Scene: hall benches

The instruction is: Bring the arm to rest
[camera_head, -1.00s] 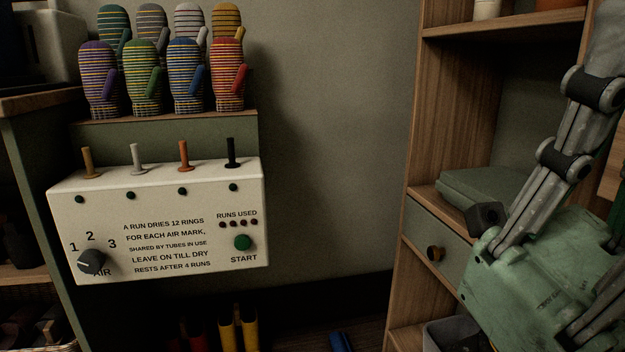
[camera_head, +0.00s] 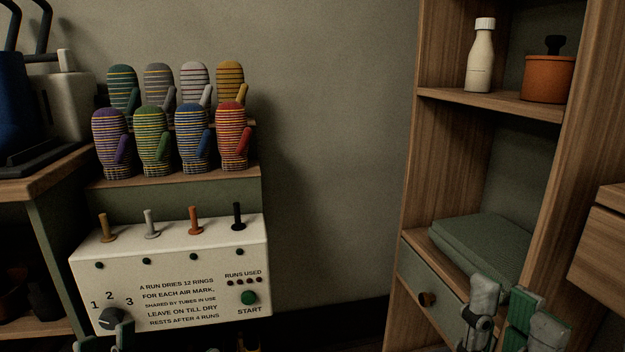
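My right gripper (camera_head: 508,312) shows at the bottom right edge, in front of the shelf unit's drawer. Its grey and green finger parts stand upright with a gap between them, so it looks open, and I see nothing held. Its palm and arm are cut off by the lower edge. At the bottom left, small green and grey tips of my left gripper (camera_head: 106,340) show in front of the dryer's lower left corner. Most of it is out of frame, and its opening is unclear.
The white dryer box (camera_head: 200,262) has several pegs, a dial (camera_head: 111,316) and a green start button (camera_head: 249,298). Striped mittens (camera_head: 152,140) stand above. The shelf unit (camera_head: 425,150) holds a bottle (camera_head: 481,60), an orange pot (camera_head: 547,78) and folded green cloth (camera_head: 482,245).

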